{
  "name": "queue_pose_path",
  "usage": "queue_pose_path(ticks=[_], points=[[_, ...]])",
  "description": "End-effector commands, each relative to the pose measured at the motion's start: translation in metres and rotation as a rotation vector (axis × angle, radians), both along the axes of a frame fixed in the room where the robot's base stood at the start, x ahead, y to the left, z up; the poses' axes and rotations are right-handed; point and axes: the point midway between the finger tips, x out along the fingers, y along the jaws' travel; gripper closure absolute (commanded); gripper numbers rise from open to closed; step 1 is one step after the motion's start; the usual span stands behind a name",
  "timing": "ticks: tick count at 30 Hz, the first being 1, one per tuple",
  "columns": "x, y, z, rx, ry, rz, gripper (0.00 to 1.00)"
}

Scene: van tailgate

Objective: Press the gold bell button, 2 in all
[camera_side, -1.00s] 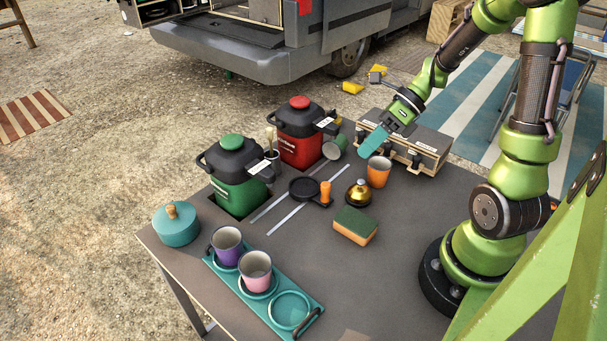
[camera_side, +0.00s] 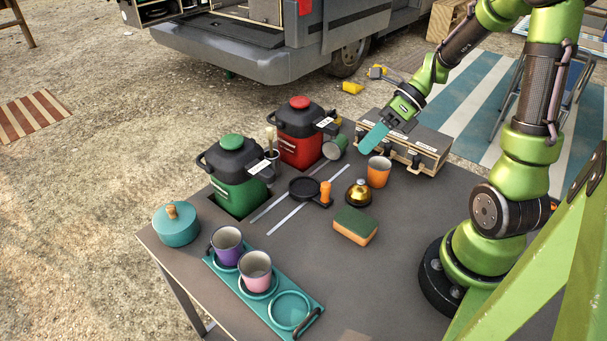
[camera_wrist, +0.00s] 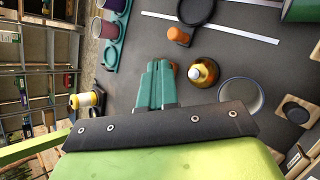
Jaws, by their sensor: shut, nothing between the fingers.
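The gold bell (camera_side: 358,193) stands on the table, a rounded gold dome with a small button on top. It also shows in the wrist view (camera_wrist: 203,72), just right of my fingertips. My gripper (camera_side: 369,146) is shut and empty, with teal fingers pointing down and to the left. In the side view it hangs above and behind the bell, near the orange cup. In the wrist view the closed fingers (camera_wrist: 158,72) reach out beside the bell, apart from it as far as I can tell.
An orange cup (camera_side: 379,171) stands right behind the bell, and a sponge (camera_side: 355,226) lies in front. A black pan-like item (camera_side: 303,188) with an orange-handled piece is to the left. A case (camera_side: 408,150) stands behind. The table's front right is clear.

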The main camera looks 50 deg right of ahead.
Motion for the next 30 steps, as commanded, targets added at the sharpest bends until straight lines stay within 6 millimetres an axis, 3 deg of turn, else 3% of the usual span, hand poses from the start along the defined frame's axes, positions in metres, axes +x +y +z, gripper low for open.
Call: queue_pose_path(ticks=[5,15,20,30], points=[[0.0,-0.001,0.027,-0.004,-0.002,-0.003,1.0],[0.0,0.0,0.027,-0.001,0.003,-0.001,1.0],[0.0,0.0,0.017,0.001,0.004,-0.001,1.0],[-0.001,0.0,-0.031,0.001,0.004,-0.001,1.0]])
